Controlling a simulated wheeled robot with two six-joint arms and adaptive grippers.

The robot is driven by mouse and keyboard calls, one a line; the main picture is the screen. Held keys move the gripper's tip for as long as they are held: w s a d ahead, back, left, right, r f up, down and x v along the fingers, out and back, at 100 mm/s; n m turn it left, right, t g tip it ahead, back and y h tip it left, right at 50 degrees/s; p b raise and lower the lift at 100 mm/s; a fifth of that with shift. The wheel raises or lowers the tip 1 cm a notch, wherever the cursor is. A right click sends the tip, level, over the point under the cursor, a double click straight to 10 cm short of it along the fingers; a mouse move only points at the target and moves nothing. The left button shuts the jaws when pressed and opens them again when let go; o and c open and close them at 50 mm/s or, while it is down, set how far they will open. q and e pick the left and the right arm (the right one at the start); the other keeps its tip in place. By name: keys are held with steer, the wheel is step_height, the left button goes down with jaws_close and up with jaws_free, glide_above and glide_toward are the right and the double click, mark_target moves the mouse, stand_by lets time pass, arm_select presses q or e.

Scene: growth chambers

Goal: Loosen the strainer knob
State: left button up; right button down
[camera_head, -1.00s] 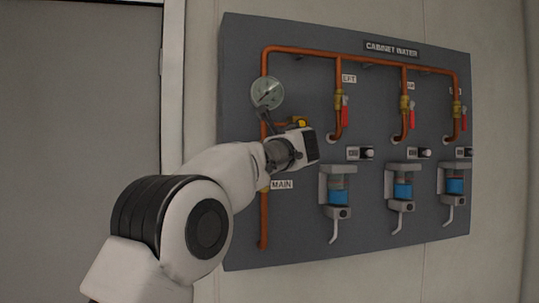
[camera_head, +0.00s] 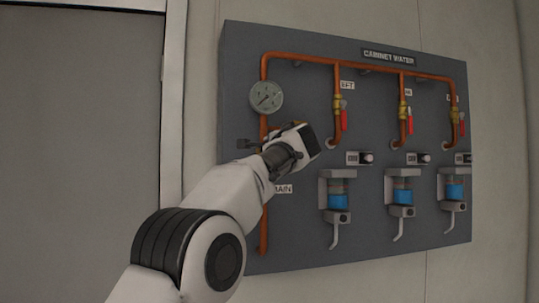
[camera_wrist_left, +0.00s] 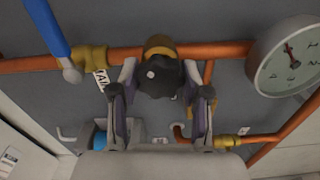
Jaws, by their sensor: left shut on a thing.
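The strainer knob (camera_wrist_left: 158,78) is dark and round with a pale dot. It sits on a brass fitting (camera_wrist_left: 159,43) on the copper pipe in the left wrist view. My left gripper (camera_wrist_left: 160,88) is shut on the knob, with one finger on each side of it. In the head view my left gripper (camera_head: 272,142) is against the left part of the grey panel, below the gauge, and its wrist hides the knob. My right gripper is not in view.
A round pressure gauge (camera_head: 266,98) is just above my gripper. A blue valve handle (camera_wrist_left: 46,28) shows left of the knob in the wrist view. Red-handled valves (camera_head: 410,120) and blue-filled bottles (camera_head: 403,193) are farther right on the panel (camera_head: 300,235).

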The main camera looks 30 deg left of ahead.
arm_select(q)
steer(key=n+b, duration=0.1)
steer(key=n, duration=0.4)
steer(key=shift+n, duration=0.4)
steer(key=n, duration=0.5)
steer(key=shift+n+b, duration=0.3)
steer(key=shift+b, duration=0.05)
steer(key=o, duration=1.1)
steer(key=shift+o, duration=0.2)
steer(key=shift+s, duration=0.1)
steer(key=v, duration=1.1)
steer(key=shift+s+d, duration=0.2)
steer(key=shift+d, duration=0.1)
steer(key=shift+d, duration=0.1)
